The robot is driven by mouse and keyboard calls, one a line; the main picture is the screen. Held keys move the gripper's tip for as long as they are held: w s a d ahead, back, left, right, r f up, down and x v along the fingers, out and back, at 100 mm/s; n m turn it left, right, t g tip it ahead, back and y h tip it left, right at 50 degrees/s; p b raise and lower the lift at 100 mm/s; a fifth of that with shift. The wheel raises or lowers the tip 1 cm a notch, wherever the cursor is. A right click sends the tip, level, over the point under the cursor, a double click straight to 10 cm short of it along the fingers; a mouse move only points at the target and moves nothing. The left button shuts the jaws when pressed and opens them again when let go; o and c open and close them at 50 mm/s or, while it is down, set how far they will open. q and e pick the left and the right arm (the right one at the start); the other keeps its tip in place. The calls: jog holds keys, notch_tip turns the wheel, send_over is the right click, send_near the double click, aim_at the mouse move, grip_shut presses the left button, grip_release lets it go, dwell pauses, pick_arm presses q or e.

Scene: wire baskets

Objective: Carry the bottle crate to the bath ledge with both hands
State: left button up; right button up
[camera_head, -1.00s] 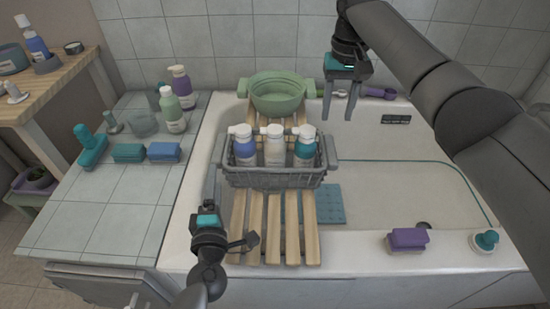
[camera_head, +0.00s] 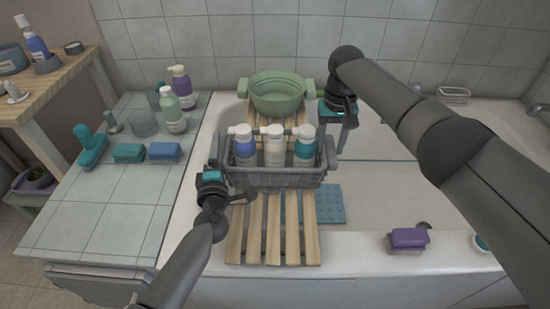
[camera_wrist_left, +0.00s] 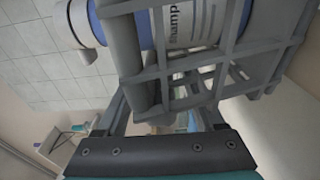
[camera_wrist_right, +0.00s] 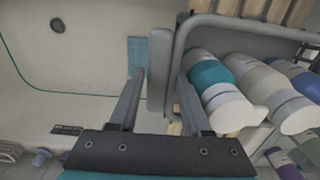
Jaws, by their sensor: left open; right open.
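The grey wire bottle crate (camera_head: 275,180) stands on the wooden slatted rack (camera_head: 274,230) across the bath. The tiled ledge (camera_head: 100,215) lies left of the bath.
On the ledge are a teal brush (camera_head: 90,146), two sponges (camera_head: 164,151), a glass (camera_head: 143,122) and two pump bottles (camera_head: 172,110). Its front is clear. A green basin (camera_head: 277,92) sits behind the crate. A purple sponge (camera_head: 408,238) lies on the near bath rim.

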pick_arm(q)
jog(key=c, duration=0.7)
pick_arm(e)
jog(key=c, duration=0.7)
pick_arm(q)
grip_shut()
pick_arm(e)
grip_shut()
pick_arm(q)
jog(key=shift+r, duration=0.2)
pick_arm(e)
jog(key=shift+r, duration=0.2)
